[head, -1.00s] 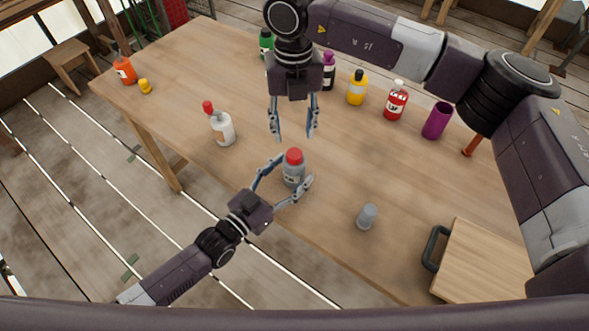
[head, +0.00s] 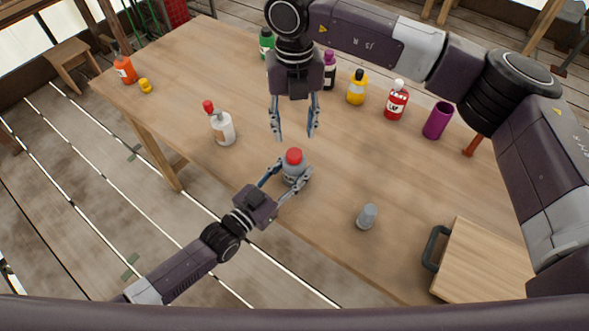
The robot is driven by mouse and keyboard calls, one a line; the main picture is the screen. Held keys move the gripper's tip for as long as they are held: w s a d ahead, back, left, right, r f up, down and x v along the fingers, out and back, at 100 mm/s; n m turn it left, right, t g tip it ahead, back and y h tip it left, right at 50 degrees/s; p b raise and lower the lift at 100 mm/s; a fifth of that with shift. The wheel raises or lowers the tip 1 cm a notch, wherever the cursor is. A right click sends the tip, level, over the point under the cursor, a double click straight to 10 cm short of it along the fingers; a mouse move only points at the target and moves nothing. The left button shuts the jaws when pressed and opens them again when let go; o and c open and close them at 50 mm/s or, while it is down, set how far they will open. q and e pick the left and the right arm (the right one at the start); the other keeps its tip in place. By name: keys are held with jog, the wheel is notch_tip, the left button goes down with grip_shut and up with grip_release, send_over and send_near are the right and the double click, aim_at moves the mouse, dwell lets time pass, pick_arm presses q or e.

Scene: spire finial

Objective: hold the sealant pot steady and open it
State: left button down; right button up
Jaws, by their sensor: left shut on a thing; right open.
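The sealant pot, a small grey pot (head: 295,173) with a red lid (head: 294,155), stands upright on the table near its front edge. My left gripper (head: 292,183) is shut on the pot's body from the front left, and its fingers hide part of the lower body. The red lid is on the pot and free of the fingers. My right gripper (head: 295,134) is open and empty, pointing down, behind and above the lid.
A white bottle with a red cap (head: 222,127) stands left of the pot. A grey cup-like piece (head: 367,216) stands to the right. Several bottles and a purple cup (head: 437,120) line the back. A wooden board with a dark handle (head: 480,262) lies at the right.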

aim_at(294, 153)
jog(key=m, duration=1)
jog(key=shift+m, duration=0.3)
jog(key=m, duration=0.2)
jog(key=shift+f+m, duration=0.1)
jog(key=shift+m, duration=0.3)
jog(key=shift+f, duration=3.9)
jog(key=shift+c, duration=0.6)
